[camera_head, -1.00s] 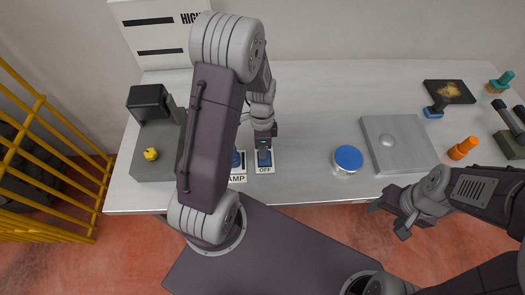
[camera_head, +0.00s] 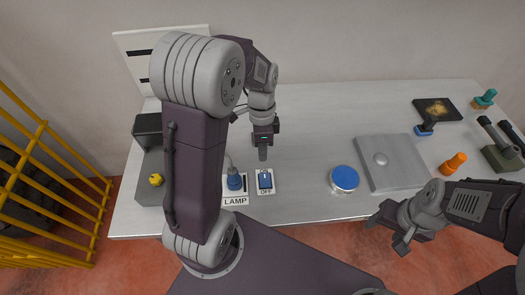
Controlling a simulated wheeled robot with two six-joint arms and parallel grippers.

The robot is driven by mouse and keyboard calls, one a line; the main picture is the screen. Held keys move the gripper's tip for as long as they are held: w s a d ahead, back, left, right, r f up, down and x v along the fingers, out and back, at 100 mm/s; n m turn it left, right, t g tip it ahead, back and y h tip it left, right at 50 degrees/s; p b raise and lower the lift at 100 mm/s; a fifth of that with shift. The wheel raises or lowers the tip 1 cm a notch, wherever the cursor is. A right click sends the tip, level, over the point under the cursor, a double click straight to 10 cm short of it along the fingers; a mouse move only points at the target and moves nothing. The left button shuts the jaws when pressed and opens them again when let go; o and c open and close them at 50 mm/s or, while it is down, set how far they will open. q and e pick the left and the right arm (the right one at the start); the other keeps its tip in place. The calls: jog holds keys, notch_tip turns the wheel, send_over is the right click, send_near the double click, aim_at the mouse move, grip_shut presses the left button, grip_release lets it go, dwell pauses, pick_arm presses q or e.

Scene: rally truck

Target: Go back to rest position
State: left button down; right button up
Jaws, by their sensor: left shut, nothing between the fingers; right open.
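My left gripper (camera_head: 263,150) is shut and empty, raised above the table behind a blue switch (camera_head: 265,180) on a plate marked OFF. It is apart from the switch. My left arm's large links cover the left part of the table. My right gripper (camera_head: 389,233) is open and empty, low at the right in front of the table's front edge, with its fingers apart.
The table (camera_head: 310,150) carries a blue lamp knob (camera_head: 235,181), a blue-topped round button (camera_head: 344,179), a grey metal plate (camera_head: 395,170), an orange knob (camera_head: 453,163) and a dark panel (camera_head: 437,110). A yellow cage (camera_head: 45,130) stands at the left.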

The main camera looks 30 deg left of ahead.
pick_arm(q)
jog(key=shift+w+d, duration=0.1)
jog(key=shift+d, duration=0.05)
jog(key=s+d+f+n+t, duration=0.2)
jog(key=s+n, duration=0.4)
jog(key=n, duration=0.6)
jog(key=shift+d+f+t+y, duration=0.15)
jog(key=shift+f+t+y, duration=0.05)
jog(key=shift+t+y, duration=0.2)
jog(key=shift+s, duration=0.1)
dwell(0.3)
